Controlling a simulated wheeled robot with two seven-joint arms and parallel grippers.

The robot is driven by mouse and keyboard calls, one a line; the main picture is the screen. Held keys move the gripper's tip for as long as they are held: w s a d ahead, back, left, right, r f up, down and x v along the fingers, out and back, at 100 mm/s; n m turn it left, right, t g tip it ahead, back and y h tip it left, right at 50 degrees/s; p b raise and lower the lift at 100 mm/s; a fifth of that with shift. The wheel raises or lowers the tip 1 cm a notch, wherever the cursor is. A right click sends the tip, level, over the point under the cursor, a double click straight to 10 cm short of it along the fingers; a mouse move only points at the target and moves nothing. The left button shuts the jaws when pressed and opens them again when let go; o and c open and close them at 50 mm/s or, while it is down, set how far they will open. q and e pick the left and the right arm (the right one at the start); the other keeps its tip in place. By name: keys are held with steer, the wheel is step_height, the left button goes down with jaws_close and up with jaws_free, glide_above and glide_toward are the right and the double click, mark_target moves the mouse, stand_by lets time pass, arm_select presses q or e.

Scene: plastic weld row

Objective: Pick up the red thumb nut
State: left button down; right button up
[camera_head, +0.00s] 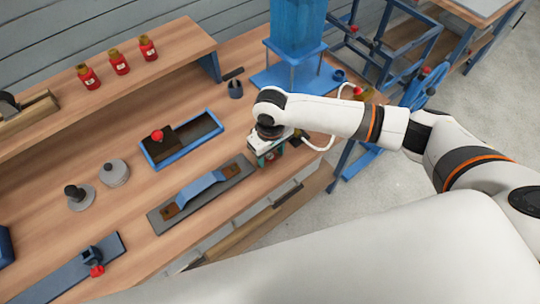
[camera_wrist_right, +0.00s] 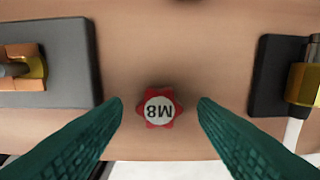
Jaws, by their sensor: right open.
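The red thumb nut (camera_wrist_right: 159,108) has a lobed rim and a white top marked M8. It lies on the wooden bench top near the front edge. My right gripper (camera_head: 265,156) is above the bench's front edge, to the right of the long grey fixture plate. In the right wrist view its two green fingers (camera_wrist_right: 160,112) are spread open, one on each side of the nut, with gaps and nothing held. In the head view the gripper largely hides the nut. My left gripper is not in view.
The grey plate (camera_head: 158,219) carries a blue bridge piece (camera_head: 202,187). A dark block (camera_wrist_right: 264,90) with a brass fitting is right of the nut. A blue-edged tray (camera_head: 150,158) has a red knob (camera_head: 157,136). Red jars (camera_head: 119,62) stand on the shelf.

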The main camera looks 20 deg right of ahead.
steer(key=shift+f, duration=0.2)
steer(key=c, duration=1)
